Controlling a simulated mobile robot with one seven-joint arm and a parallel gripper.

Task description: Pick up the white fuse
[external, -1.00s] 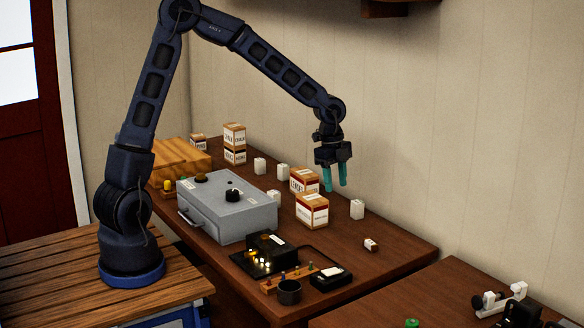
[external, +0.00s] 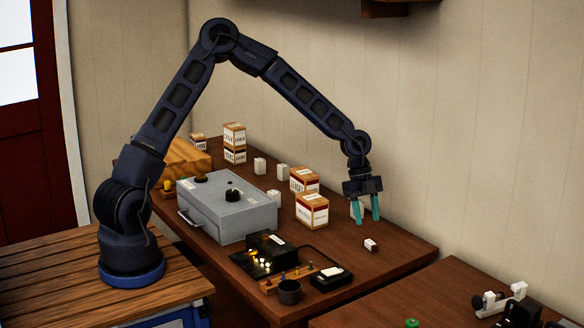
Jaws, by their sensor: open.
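A small white piece with a dark reddish mark, which looks like the white fuse (external: 370,245), lies on the brown table near its right end. My gripper (external: 367,221) points down with its two teal fingers apart and nothing held between them. It is above and just behind the small white piece, apart from it. A white block stands behind the fingers and is mostly hidden by them.
Two labelled boxes (external: 312,210) stand left of my gripper. A grey metal case (external: 228,207) with a black knob is further left. A black tray (external: 318,262) and a dark cup (external: 289,292) are in front. Table right of the small piece is clear.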

